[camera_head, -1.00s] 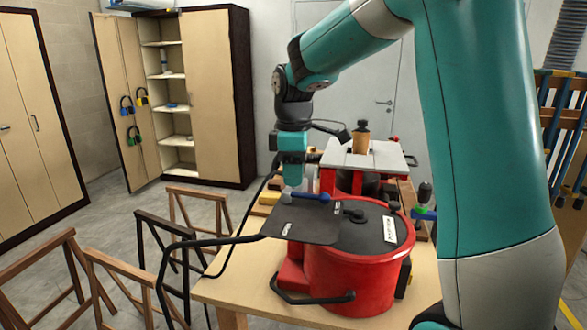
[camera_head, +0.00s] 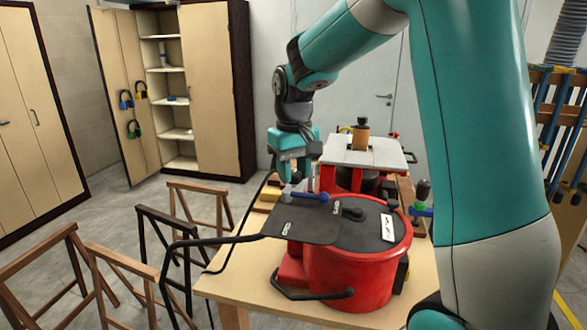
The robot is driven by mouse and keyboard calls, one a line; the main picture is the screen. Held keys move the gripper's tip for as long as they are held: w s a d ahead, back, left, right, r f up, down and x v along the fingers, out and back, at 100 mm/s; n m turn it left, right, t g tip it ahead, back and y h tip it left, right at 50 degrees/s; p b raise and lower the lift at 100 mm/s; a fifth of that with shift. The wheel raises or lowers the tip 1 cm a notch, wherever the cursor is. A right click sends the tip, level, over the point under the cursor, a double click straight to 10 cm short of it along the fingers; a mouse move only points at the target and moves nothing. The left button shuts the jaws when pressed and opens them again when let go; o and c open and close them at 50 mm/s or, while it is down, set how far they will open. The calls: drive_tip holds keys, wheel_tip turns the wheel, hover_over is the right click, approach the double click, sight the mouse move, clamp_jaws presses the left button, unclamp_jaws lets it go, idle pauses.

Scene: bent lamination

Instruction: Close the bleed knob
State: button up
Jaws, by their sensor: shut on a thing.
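A round red vessel (camera_head: 350,275) with a dark lid (camera_head: 375,222) stands on the wooden table. A blue lever (camera_head: 310,196) with a ball end lies across the left part of the lid. My gripper (camera_head: 288,188) points down at the lever's left end, beyond the dark plate (camera_head: 300,226). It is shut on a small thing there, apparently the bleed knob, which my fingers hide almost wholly. The knob's turn position cannot be made out. A black fitting (camera_head: 352,213) sits farther right on the lid, clear of my gripper.
A red machine with a pale top (camera_head: 362,151) stands behind the vessel. A black hose (camera_head: 215,241) loops off the table's left side. Wooden sawhorses (camera_head: 60,275) stand on the floor at left.

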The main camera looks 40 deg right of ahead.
sight(295, 173)
drive_tip(key=m, duration=0.4)
drive_tip(key=shift+m, duration=0.3)
drive_tip(key=m+p, duration=0.1)
drive_tip(key=m, duration=0.3)
drive_tip(key=shift+d+m, duration=0.1)
drive_tip(key=shift+m, duration=0.2)
drive_tip(key=m, duration=0.4)
drive_tip(key=shift+m+p, duration=0.4)
drive_tip(key=shift+m, duration=1.9)
drive_tip(key=o, duration=0.9)
drive_tip(key=shift+s, duration=0.1)
wheel_tip(295, 173, up, 18)
drive_tip(key=b, duration=0.2)
drive_tip(key=shift+f+b, duration=0.25)
drive_tip(key=shift+b, duration=0.05)
